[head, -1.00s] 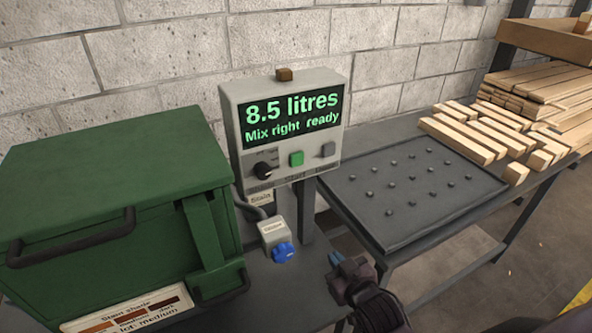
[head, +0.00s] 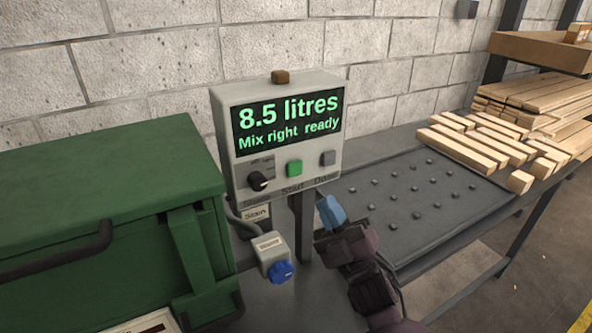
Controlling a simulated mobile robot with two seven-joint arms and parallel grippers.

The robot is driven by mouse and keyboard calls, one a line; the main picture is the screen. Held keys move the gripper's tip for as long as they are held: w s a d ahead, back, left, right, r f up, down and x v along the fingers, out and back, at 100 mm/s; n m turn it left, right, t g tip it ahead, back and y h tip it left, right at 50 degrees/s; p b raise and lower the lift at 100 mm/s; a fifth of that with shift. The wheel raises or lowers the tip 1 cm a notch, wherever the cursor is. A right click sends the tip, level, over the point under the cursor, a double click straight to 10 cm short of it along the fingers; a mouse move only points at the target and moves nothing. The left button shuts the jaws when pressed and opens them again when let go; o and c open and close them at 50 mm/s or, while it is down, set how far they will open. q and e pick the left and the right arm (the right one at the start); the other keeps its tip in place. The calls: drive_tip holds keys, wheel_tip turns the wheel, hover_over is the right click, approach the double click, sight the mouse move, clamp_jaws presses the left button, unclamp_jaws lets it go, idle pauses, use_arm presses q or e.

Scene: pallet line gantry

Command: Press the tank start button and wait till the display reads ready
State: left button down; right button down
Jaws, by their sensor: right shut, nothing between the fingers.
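The control box (head: 277,138) stands on a post in the middle of the head view. Its display (head: 290,120) reads "8.5 litres" and "Mix right ready" in green letters. Below the display are a black knob (head: 258,180), a green start button (head: 294,168) and a grey button (head: 327,158). My right gripper (head: 329,211) is shut and empty, with blue fingertips. It is below and to the right of the green button, apart from it in the picture. The left gripper is not in view.
A green tank (head: 110,215) fills the left. A small box with a blue knob (head: 279,271) sits below the control box. A dark studded table (head: 415,195) is at right, with wooden blocks (head: 475,148) at its back. A block wall stands behind.

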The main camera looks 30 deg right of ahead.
sight(295, 169)
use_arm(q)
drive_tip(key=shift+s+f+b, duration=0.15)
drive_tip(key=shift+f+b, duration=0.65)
use_arm(e)
drive_tip(key=w, duration=0.9)
drive_tip(key=shift+a, duration=0.1)
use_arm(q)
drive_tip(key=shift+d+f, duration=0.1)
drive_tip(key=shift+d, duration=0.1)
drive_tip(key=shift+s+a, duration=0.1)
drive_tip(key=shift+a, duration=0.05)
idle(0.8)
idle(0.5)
use_arm(e)
drive_tip(key=shift+w, duration=0.35)
